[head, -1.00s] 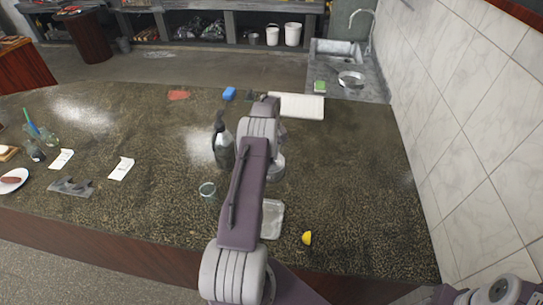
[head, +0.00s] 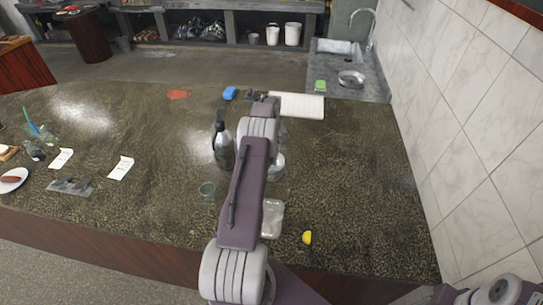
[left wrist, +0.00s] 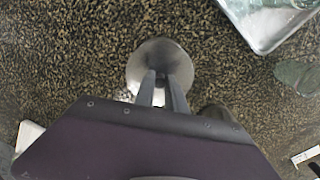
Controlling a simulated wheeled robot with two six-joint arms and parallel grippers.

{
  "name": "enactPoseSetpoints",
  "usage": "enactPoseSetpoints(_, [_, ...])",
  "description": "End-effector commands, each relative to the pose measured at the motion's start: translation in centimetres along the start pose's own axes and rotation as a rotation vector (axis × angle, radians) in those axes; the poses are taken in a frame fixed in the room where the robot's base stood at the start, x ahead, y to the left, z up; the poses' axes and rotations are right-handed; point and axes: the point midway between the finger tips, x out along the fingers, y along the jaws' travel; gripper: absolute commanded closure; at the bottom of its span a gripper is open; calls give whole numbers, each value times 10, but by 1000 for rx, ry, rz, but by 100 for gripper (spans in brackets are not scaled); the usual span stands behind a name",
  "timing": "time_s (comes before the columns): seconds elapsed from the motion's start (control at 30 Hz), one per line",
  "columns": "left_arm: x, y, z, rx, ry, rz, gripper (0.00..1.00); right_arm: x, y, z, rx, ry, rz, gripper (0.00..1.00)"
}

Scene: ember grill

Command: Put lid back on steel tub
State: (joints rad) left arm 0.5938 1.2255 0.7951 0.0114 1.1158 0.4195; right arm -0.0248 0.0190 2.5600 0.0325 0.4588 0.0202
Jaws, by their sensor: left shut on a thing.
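In the left wrist view my left gripper (left wrist: 161,80) is shut on a round steel lid (left wrist: 160,58), with its fingertips at the lid's middle. In the head view a steel tub (head: 278,167) stands on the counter, partly covered by my left arm. My left fingers are hidden there behind that arm. I cannot tell whether the lid rests on the tub or is held above it. My right gripper is not in view.
A dark bottle (head: 223,150) stands close left of my left arm, with a small glass (head: 207,190) nearer. A clear tray (head: 272,217) and a lemon wedge (head: 307,237) lie on the near side. The counter to the right (head: 365,180) is free.

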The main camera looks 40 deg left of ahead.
Motion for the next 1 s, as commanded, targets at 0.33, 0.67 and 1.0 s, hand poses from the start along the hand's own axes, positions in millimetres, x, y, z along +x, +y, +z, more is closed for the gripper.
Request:
enactPoseSetpoints(0.33, [0, 0, 0, 0, 0, 0, 59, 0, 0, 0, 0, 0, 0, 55])
enactPoseSetpoints(0.67, [0, 0, 0, 0, 0, 0, 37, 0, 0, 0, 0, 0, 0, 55])
enactPoseSetpoints(1.0, [-2, 0, 0, 0, 0, 0, 37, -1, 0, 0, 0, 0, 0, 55])
